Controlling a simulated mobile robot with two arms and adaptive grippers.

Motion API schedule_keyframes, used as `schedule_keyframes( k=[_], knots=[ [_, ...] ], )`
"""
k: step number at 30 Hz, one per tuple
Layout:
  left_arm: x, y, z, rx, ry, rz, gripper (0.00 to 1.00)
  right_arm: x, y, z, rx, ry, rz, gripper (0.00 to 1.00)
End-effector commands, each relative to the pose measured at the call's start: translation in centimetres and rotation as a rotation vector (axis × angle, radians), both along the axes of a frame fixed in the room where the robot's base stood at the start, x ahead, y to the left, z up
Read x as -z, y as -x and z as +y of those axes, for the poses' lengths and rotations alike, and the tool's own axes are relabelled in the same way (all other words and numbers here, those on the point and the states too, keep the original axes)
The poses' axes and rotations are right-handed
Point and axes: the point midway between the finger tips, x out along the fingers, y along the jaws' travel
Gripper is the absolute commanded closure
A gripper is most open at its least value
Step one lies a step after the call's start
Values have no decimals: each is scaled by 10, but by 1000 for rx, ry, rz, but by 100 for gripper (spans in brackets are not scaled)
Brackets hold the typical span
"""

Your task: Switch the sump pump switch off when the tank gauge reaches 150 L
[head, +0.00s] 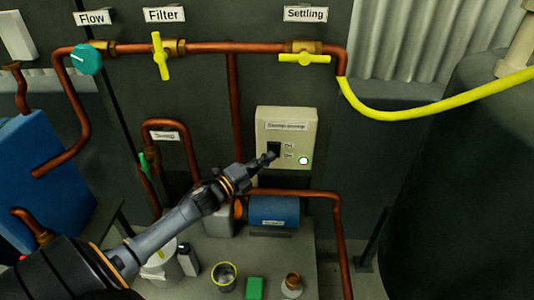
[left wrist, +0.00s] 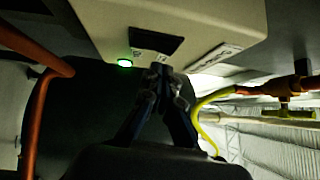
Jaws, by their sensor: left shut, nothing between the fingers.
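The sump pump switch box (head: 304,133) is a cream box on the dark wall, with a label plate at its top. Its black switch (head: 274,148) sits left of two small position labels. A green-white lamp (head: 303,161) is lit at lower right; it glows green in the left wrist view (left wrist: 125,62). My left gripper (head: 271,157) is shut and empty, its tips at the switch's lower edge. In the left wrist view the tips (left wrist: 160,70) are close to the switch (left wrist: 157,44); contact cannot be told. No tank gauge reading is visible. My right gripper is out of view.
Copper pipes carry a teal Flow knob (head: 87,60), a yellow Filter valve (head: 160,57) and a yellow Settling valve (head: 304,58). A yellow hose (head: 410,113) runs right above a dark tank (head: 465,170). A blue pump (head: 280,211) and small containers stand below the box.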

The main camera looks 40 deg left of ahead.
Motion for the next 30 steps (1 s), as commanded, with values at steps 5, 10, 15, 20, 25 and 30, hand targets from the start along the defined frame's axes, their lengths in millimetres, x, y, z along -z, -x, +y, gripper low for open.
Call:
schedule_keyframes(
  k=[5,10,15,20,25,30],
  knots=[
    [-2,-13,8,1,3,0,100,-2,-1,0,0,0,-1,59],
    [-2,-15,9,1,3,0,100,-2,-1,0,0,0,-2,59],
    [-2,-15,9,2,3,0,100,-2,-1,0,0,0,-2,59],
    [-4,-20,12,2,1,1,100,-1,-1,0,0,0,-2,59],
    [-5,-20,12,0,2,0,100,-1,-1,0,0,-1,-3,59],
    [-6,-21,12,1,3,0,100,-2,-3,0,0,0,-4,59]
  ],
)
